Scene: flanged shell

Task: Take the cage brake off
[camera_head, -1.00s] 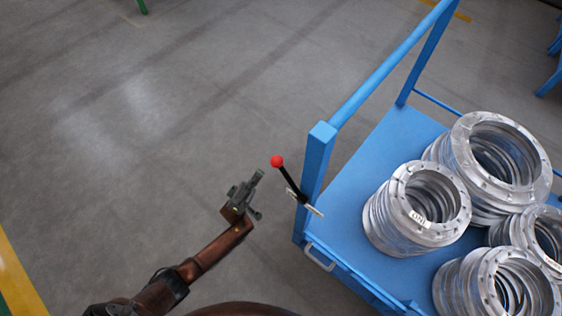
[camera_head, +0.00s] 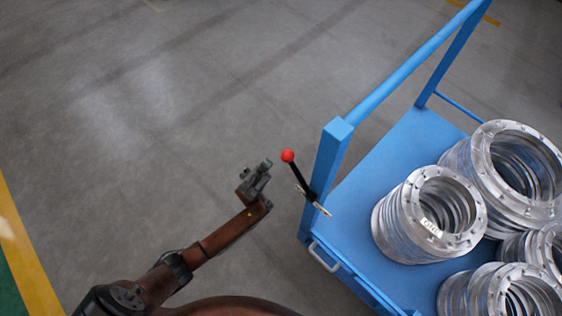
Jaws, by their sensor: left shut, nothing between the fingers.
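The blue cage cart (camera_head: 354,215) stands at the right. Its brake lever (camera_head: 300,178) is a black rod with a red ball knob (camera_head: 288,156), fixed at the cart's near left corner post. The lever leans up and to the left. My left gripper (camera_head: 268,165) is shut and empty. It is just left of the red knob in the picture, with a small gap between them. My right gripper is not in view.
Several stacks of silver flanged rings (camera_head: 430,215) stand on the cart's deck. A blue corner post (camera_head: 328,165) and top rail (camera_head: 420,55) rise beside the lever. The grey floor (camera_head: 120,150) to the left is clear, with a yellow line (camera_head: 22,245) at the far left.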

